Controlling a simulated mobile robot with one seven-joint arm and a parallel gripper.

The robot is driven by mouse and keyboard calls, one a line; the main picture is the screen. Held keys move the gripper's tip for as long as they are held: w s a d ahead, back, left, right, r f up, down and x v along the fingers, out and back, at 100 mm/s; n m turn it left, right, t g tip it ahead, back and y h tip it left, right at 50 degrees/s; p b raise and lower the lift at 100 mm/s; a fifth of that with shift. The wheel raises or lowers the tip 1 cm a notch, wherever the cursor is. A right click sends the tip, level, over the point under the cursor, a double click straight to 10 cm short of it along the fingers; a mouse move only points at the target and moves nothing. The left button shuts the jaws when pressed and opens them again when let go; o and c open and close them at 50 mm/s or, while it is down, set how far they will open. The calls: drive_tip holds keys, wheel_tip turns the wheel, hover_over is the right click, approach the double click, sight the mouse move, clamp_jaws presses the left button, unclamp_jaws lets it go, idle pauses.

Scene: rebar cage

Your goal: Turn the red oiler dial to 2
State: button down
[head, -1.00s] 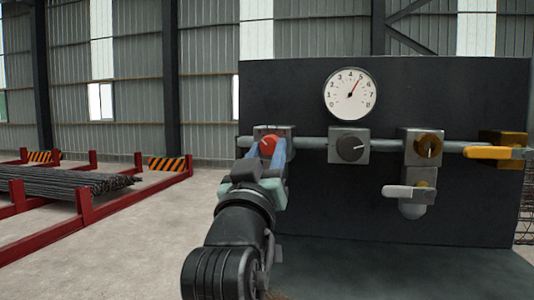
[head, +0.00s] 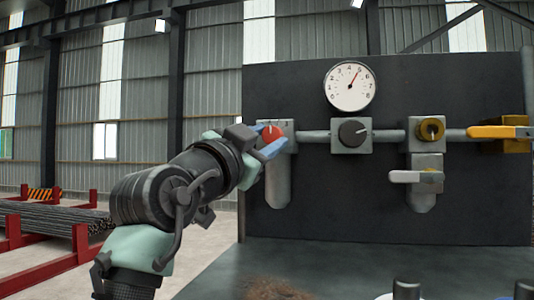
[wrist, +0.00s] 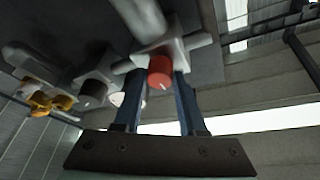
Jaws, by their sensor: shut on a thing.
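The red oiler dial (head: 271,134) sits on a grey block on the dark panel, at the left end of the pipe. Small printed numbers show above it, partly hidden; its pale pointer line looks near upright. My gripper (head: 267,140) reaches it from the lower left, with one blue finger above-left and the other below-right. In the wrist view the red dial (wrist: 160,72) shows between the two blue fingers, which are shut on it. The exact number at the pointer is too small to tell.
A round gauge (head: 349,87) above reads about 5. To the right along the pipe are a black knob (head: 352,132), a brass knob (head: 430,129), a grey lever (head: 405,176) and a yellow lever (head: 495,132). A grey bowl (head: 278,182) hangs below the red dial.

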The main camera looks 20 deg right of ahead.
drive_tip(key=shift+r+m+g, duration=0.1)
drive_tip(key=shift+m+g, duration=0.8)
drive_tip(key=shift+m, duration=1.1)
drive_tip(key=shift+c, duration=2.3)
unclamp_jaws()
